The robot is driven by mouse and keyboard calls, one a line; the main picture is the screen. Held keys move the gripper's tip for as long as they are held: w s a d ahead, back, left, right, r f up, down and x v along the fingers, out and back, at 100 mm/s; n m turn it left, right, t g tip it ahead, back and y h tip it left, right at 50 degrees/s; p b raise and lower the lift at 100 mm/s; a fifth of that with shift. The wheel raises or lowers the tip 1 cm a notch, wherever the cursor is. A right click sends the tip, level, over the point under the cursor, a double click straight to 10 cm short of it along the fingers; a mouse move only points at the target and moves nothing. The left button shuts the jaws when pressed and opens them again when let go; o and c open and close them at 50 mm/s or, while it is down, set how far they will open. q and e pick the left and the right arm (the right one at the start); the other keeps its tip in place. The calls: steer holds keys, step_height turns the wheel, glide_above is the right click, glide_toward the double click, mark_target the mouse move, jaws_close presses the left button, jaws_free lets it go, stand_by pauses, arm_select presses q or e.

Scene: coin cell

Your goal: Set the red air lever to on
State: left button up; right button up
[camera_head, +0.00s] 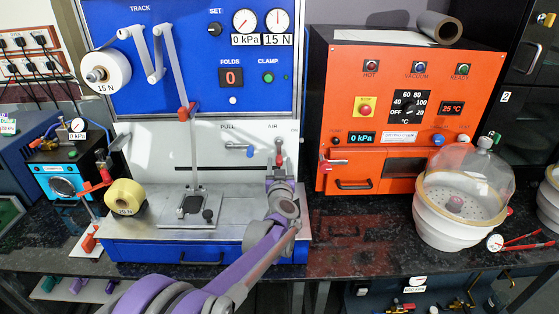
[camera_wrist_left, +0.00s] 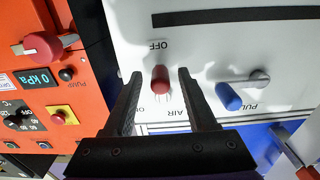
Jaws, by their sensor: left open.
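The red air lever (camera_wrist_left: 160,80) is on the white panel by the AIR label. In the left wrist view, which shows the panel upside down, OFF is printed above it, and another label below is partly hidden by a finger. In the head view the lever (camera_head: 278,144) is small, just above my left gripper (camera_head: 279,170). My left gripper (camera_wrist_left: 160,74) is open, one finger on either side of the red handle, with visible gaps. My right gripper is not in view.
The blue PULL knob (camera_wrist_left: 229,97) is close beside the fingers. The orange vacuum oven (camera_head: 395,115) with its red handle stands right of the panel. The yellow roll (camera_head: 125,197) and clamp plate (camera_head: 187,214) are to the left. A glass dome (camera_head: 468,180) stands further right.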

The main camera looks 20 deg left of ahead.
arm_select(q)
steer(key=shift+w+a, duration=0.25)
steer(key=shift+w, duration=0.4)
jaws_close()
